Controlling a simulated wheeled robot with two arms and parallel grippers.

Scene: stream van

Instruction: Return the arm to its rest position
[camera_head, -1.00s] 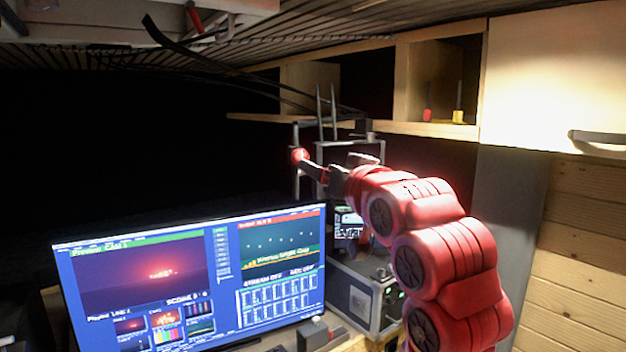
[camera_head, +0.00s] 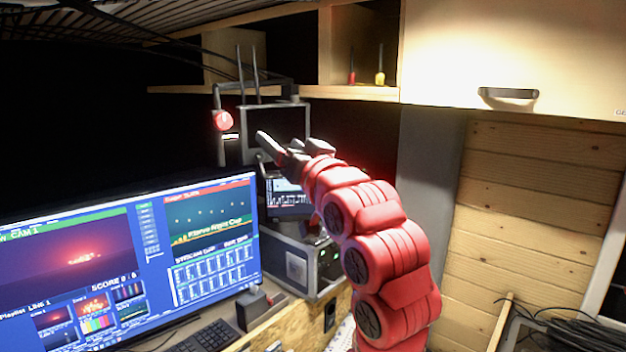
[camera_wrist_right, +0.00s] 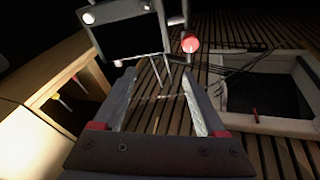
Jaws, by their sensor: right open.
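My right arm (camera_head: 375,240) is red and reaches up from the lower right in the head view. Its gripper (camera_head: 263,146) is raised in front of a dark metal frame, above the right edge of the monitor. In the wrist view the two fingers (camera_wrist_right: 158,78) are spread wide with nothing between them. A red round knob or lamp (camera_head: 222,120) hangs on the frame's left side, apart from the fingers; it also shows beyond them in the wrist view (camera_wrist_right: 190,43). My left gripper is not in view.
A large monitor (camera_head: 215,285) stands at the left, beside a metal-edged equipment case (camera_head: 290,262). A wooden shelf (camera_head: 350,92) holds a red and a yellow-handled tool. A cabinet (camera_head: 440,50) with a handle hangs at upper right. Coiled black cables (camera_head: 570,335) lie at lower right.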

